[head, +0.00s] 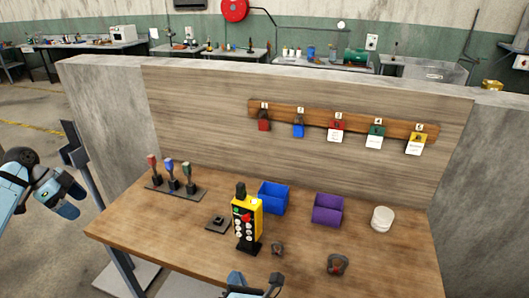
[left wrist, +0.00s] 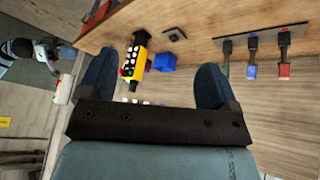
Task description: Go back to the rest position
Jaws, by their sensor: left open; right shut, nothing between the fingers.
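My left gripper (head: 66,197) is at the left of the head view, beside the left edge of the wooden table (head: 150,222) and apart from it. In the left wrist view the left gripper (left wrist: 154,78) has its two dark fingers wide apart with nothing held between them. My right gripper (head: 252,288) is at the bottom middle of the head view, at the table's near side, cut off by the picture edge. It is shut and nothing shows in it.
On the table stand a yellow control pendant (head: 246,218), a blue bin (head: 273,197), a purple bin (head: 327,209), a white tub (head: 382,219) and a rack of colored switches (head: 175,190). A wooden panel (head: 200,110) with hanging padlocks rises behind.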

